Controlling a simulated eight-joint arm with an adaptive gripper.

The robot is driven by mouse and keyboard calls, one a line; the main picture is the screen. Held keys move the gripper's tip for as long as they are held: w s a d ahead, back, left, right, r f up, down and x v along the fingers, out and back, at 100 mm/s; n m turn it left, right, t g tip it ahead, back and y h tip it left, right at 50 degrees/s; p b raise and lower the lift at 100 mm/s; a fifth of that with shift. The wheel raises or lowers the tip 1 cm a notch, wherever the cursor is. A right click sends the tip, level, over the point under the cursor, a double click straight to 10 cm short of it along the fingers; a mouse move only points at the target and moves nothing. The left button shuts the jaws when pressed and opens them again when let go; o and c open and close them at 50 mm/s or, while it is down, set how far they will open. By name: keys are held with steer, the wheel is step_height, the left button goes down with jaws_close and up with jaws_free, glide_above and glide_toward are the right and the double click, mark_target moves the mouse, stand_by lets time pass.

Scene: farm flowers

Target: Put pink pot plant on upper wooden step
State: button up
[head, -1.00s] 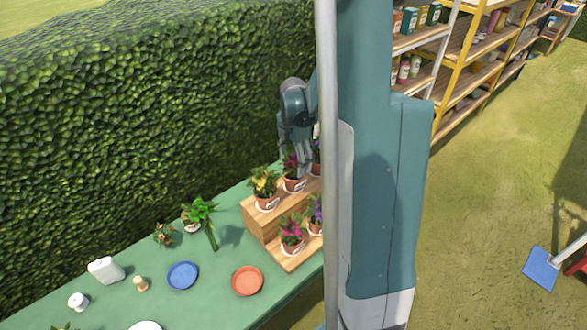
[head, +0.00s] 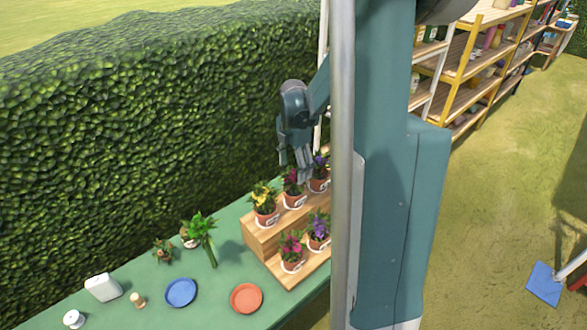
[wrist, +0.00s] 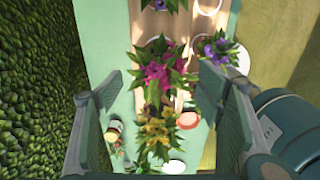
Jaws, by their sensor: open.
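A pink-flowered plant in a terracotta pot (head: 293,186) stands upright on the upper wooden step (head: 256,238), between a yellow one (head: 265,203) and a purple one (head: 319,174). A second pink-flowered pot (head: 290,250) stands on the lower step, beside a purple one (head: 318,232). My gripper (head: 301,168) is just above the upper pink plant and hides part of its top. In the wrist view my open gripper (wrist: 158,92) has its fingers on either side of the pink flowers (wrist: 158,72), with nothing held. The yellow flowers (wrist: 157,132) show below them.
The green table (head: 225,265) holds a blue plate (head: 181,292), an orange plate (head: 245,298), a white container (head: 102,288) and loose plants (head: 201,226). A tall hedge (head: 130,150) runs behind it. The other upper-step pots stand close on both sides.

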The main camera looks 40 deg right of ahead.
steer(key=s+a+r+m+t, duration=0.2)
steer(key=a+r+m, duration=0.3)
steer(key=a+r, duration=0.5)
steer(key=s+a+r+m+t, duration=0.2)
steer(key=s+a+m, duration=0.4)
steer(key=a, duration=0.6)
steer(key=s+a+r+m+t, duration=0.3)
steer(key=s+a+m, duration=0.4)
steer(key=a, duration=0.5)
steer(key=s+r, duration=0.1)
steer(key=s, duration=0.1)
steer(key=shift+s+r, duration=0.2)
steer(key=shift+s, duration=0.15)
